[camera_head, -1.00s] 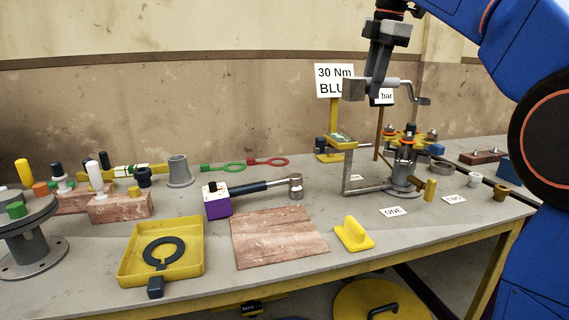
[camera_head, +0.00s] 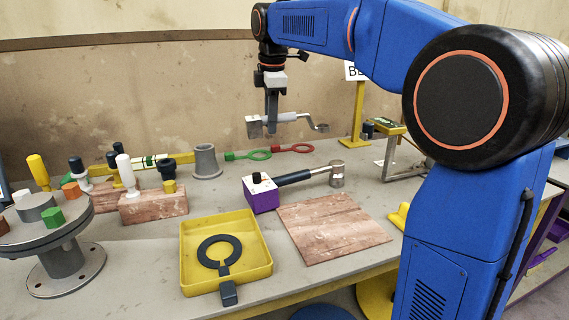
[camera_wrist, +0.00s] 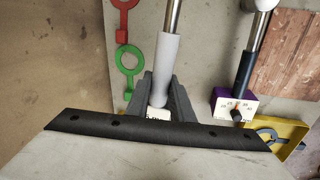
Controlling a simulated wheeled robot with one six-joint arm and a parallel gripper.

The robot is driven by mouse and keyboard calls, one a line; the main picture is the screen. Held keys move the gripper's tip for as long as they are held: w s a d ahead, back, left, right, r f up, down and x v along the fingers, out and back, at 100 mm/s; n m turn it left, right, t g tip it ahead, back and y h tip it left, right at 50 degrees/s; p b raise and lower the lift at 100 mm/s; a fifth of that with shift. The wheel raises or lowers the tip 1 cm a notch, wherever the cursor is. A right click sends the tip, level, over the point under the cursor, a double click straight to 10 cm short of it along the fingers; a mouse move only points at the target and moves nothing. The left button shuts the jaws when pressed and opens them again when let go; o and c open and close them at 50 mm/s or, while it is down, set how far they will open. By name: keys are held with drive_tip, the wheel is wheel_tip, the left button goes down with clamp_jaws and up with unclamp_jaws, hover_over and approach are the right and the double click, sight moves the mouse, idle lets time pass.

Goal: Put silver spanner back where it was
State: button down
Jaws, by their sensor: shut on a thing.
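My gripper (camera_head: 271,122) is shut on a silver spanner (camera_head: 290,117), a grey-handled tool with a block at its left end and a bent, hooked right end. The spanner is held roughly level in the air above the rear of the bench. In the wrist view its light grey handle (camera_wrist: 167,68) lies between my gripper's fingers (camera_wrist: 162,105); its far end runs out of the top of the picture. Below it lie a green ring spanner (camera_head: 249,155) and a red ring spanner (camera_head: 293,148), both flat on the bench.
A yellow tray (camera_head: 187,262) holds a black ring spanner (camera_head: 220,262). A torque wrench (camera_head: 300,177) with a purple box (camera_head: 262,198) lies behind a wooden board (camera_head: 333,227). My arm hides the right side of the bench.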

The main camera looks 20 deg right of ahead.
drive_tip(key=shift+w+a+f, duration=0.2)
drive_tip(key=shift+a+f, duration=0.05)
drive_tip(key=shift+a, duration=0.3)
drive_tip(key=shift+w+a+f, duration=0.15)
drive_tip(key=shift+a+f, duration=0.1)
drive_tip(key=shift+a, duration=0.3)
drive_tip(key=shift+f, duration=4.95)
drive_tip(key=c, duration=1.6)
unclamp_jaws()
drive_tip(key=shift+o, duration=0.2)
